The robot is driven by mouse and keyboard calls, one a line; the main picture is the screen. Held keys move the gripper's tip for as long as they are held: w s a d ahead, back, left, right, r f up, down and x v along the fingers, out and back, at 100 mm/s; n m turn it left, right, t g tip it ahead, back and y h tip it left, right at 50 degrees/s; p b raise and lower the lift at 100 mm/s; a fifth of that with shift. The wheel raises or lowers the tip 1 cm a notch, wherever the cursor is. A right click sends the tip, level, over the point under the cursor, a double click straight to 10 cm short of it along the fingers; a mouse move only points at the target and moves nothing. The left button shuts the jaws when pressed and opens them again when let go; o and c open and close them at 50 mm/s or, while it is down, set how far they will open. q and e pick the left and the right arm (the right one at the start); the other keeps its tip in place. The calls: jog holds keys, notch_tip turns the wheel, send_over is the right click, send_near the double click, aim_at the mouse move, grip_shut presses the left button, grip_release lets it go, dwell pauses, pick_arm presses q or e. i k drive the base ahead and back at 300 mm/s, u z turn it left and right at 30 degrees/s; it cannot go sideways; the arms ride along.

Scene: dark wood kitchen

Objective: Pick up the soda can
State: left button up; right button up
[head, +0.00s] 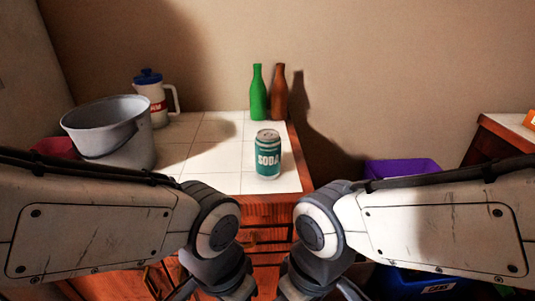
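A green soda can (268,156) with a silver top and the word SODA on it stands upright on the white tiled counter (220,183), near its front right corner. My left gripper (220,287) and my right gripper (316,287) are low at the bottom edge of the head view, below and in front of the counter top. Both are apart from the can. Their fingertips are cut off by the picture edge, so I cannot tell whether they are open or shut.
A grey bucket (112,135) and a white jug with a blue lid (153,97) stand at the counter's left. A green bottle (258,94) and a brown bottle (279,94) stand behind the can. A purple bin (402,168) lies beyond the counter's right edge. Tiles around the can are clear.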

aim_at(268, 142)
jog(key=z, duration=2.9)
jog(key=k, duration=1.65)
jog(key=u, duration=2.35)
